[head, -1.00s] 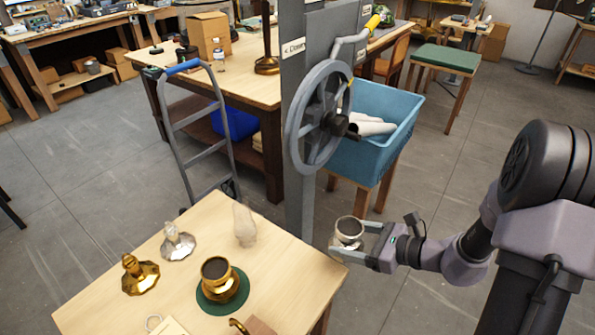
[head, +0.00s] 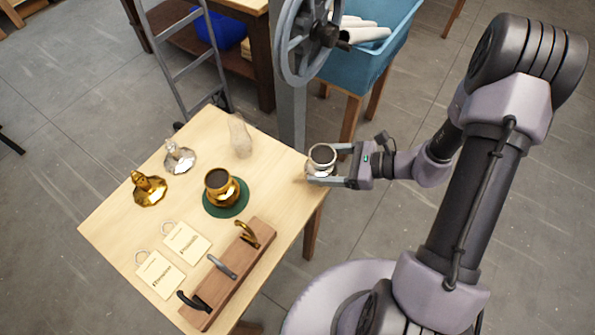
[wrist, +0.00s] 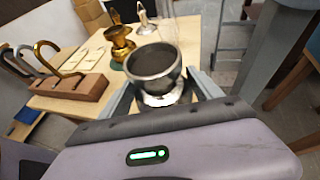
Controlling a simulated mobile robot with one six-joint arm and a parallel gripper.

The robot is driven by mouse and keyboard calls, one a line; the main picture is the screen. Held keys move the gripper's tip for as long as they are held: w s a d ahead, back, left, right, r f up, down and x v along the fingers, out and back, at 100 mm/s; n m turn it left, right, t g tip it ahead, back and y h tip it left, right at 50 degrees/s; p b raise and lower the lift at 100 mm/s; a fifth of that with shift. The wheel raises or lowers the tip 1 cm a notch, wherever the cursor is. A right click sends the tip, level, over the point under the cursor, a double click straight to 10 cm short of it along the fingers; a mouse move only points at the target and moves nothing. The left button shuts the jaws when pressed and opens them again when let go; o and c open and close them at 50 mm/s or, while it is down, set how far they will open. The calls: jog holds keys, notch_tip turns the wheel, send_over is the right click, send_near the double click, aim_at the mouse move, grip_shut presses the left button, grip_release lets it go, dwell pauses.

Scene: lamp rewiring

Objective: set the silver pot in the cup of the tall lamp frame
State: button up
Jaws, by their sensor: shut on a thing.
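The silver pot (head: 322,158) is a small, round, shiny vessel with a dark top. My gripper (head: 335,168) is shut on it and holds it upright just off the right edge of the small wooden table (head: 215,130). In the wrist view the silver pot (wrist: 155,72) sits between the two fingers, its dark round top facing the camera. I cannot make out the tall lamp frame or its cup in the current views.
The table bears a gold pot (head: 221,190) on a green mat (head: 234,209), gold (head: 150,190) and silver (head: 179,158) fittings, a clear glass (head: 240,138), two tags and a block with hooks (head: 222,275). Behind stand a handwheel (head: 303,40) and a blue bin (head: 375,55).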

jog(key=a, duration=0.2)
jog(key=w+a, duration=0.1)
jog(key=a, duration=0.3)
jog(key=shift+w+f+b, duration=0.15)
jog(key=shift+f+b, duration=0.2)
jog(key=shift+b, duration=0.05)
notch_tip(320, 180, down, 3)
jog(key=shift+a+f+b, duration=0.1)
jog(key=shift+f+b, duration=0.05)
jog(key=shift+b, duration=0.6)
jog(key=shift+w, duration=0.1)
jog(key=o, duration=1.7)
jog(key=shift+o, duration=0.2)
